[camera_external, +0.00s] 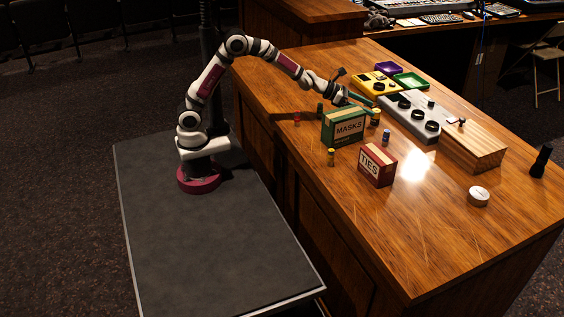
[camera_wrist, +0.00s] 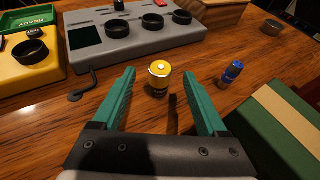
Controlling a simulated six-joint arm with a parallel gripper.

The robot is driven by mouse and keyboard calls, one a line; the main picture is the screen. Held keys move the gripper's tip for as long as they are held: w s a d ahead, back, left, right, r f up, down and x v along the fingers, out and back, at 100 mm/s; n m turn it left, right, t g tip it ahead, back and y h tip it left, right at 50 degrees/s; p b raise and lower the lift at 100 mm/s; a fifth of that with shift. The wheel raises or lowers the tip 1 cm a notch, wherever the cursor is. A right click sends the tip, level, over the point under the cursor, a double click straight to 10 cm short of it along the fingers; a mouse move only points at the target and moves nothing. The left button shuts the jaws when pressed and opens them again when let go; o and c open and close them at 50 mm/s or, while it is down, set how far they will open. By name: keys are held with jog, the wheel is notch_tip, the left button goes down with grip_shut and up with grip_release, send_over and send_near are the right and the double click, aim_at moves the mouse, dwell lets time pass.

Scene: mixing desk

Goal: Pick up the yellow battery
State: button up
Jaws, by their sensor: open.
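My gripper (camera_external: 360,99) is open, low over the desk behind the MASKS box. In the wrist view, a yellow-topped battery (camera_wrist: 159,78) stands upright between and slightly beyond the green fingertips (camera_wrist: 158,72), not gripped. It appears to be the yellow and dark battery (camera_external: 375,117) close to the gripper in the external view.
The green MASKS box (camera_external: 344,127) stands beside the gripper, and the red TIES box (camera_external: 377,165) is nearer the front. A grey mixer panel (camera_external: 413,117) and yellow panel (camera_external: 375,84) lie behind. Red (camera_external: 297,119) and green (camera_external: 320,109) batteries stand left. The front right desk is mostly clear.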

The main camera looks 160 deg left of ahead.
aim_at(383, 125)
jog(key=x, duration=0.7)
jog(key=shift+w+a+f, duration=0.15)
grip_shut()
